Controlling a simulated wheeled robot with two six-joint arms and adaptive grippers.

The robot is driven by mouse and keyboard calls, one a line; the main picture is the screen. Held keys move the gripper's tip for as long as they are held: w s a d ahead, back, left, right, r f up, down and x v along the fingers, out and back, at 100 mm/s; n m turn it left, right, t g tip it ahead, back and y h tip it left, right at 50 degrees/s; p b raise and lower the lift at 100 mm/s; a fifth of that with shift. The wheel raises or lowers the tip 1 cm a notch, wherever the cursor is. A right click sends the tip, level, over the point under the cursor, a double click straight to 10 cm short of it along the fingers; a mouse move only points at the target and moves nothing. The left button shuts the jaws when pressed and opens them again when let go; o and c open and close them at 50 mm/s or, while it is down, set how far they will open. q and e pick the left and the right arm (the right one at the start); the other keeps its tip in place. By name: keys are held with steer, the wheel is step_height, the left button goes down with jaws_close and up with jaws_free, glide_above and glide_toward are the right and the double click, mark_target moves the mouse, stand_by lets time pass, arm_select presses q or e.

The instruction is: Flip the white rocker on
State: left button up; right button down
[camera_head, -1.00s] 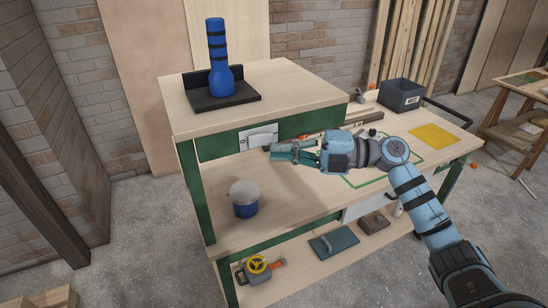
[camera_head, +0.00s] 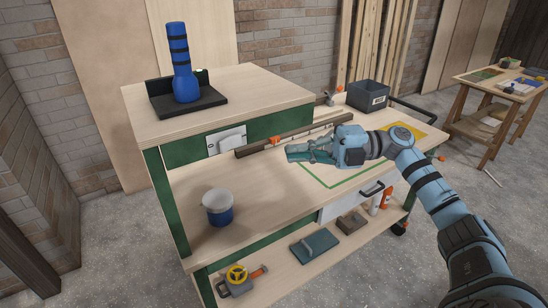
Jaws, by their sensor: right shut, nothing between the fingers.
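The white rocker (camera_head: 231,137) sits on a pale plate (camera_head: 213,147) on the green front panel under the raised top of the bench. Its exact tilt is too small to tell. My right gripper (camera_head: 290,152) is shut and empty, with its fingers pointing left. It is to the right of the rocker in the picture and apart from it, above the worktop. My left gripper is not in view.
A blue flashlight-like object (camera_head: 182,70) stands on a black base on the raised top. A white and blue cup (camera_head: 218,208) stands on the worktop (camera_head: 265,195). A long brown bar (camera_head: 290,136) and a dark bin (camera_head: 367,96) lie further back. A lower shelf holds tools.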

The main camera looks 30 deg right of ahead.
steer(key=v, duration=0.3)
steer(key=shift+w+d, duration=0.1)
steer(key=shift+w, duration=0.15)
steer(key=shift+w+f, duration=0.1)
steer(key=shift+w, duration=0.1)
